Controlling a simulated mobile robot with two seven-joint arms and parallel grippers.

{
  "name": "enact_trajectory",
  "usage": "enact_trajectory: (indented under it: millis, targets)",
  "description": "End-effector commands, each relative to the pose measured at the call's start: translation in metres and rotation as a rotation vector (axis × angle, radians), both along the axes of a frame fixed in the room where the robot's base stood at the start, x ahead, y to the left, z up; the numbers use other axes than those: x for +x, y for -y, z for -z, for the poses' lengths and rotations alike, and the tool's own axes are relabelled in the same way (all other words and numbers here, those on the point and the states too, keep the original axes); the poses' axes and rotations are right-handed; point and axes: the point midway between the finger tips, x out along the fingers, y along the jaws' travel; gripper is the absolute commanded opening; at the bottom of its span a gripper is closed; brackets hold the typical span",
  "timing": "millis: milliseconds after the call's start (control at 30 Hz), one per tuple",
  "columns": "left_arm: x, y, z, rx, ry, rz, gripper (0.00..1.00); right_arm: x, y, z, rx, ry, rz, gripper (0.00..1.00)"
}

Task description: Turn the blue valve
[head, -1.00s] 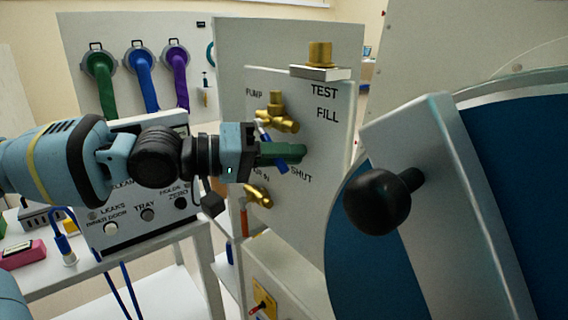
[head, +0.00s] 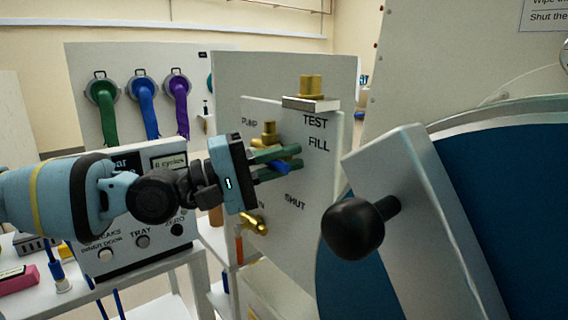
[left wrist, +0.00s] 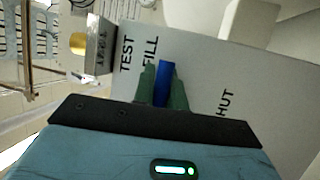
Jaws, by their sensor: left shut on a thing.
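The blue valve handle (head: 282,168) is a short blue lever in front of the white valve panel (head: 310,225), which reads TEST, FILL and SHUT. Its end points toward the FILL side in the head view. My left gripper (head: 287,160) has green fingers, shut on the blue handle with one finger on each side. In the left wrist view the handle (left wrist: 164,84) stands between the two green fingers, beside the word FILL. The fingers hide part of the handle and the brass valve body (head: 268,130) behind it. My right gripper is not in view.
A large black knob (head: 352,228) on a grey bar stands close at the right, before a blue round door (head: 470,190). A second brass valve (head: 254,223) is below the gripper. A control box with a display (head: 168,162) stands behind my left arm.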

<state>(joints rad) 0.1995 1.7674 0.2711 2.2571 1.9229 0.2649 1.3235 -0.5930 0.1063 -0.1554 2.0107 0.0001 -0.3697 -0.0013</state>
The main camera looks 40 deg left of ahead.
Motion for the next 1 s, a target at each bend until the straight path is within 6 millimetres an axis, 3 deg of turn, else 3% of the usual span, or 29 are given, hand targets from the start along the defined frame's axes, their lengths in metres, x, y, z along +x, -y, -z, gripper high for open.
enact_trajectory:
  millis: [467,500,667,1000]
  targets:
    - [0.0001,-0.0004,-0.0027,-0.018,-0.002,0.0,0.0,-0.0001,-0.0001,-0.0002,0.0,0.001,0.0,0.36]
    - [0.0001,-0.0005,-0.0029,-0.018,-0.002,0.0,0.15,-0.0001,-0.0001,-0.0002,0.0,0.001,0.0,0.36]
    - [0.0,-0.0004,-0.0023,-0.017,-0.002,-0.001,0.35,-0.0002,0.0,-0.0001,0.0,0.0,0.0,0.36]
    - [-0.0006,-0.0012,-0.0019,-0.016,-0.003,-0.001,0.35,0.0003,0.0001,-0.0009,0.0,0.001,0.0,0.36]
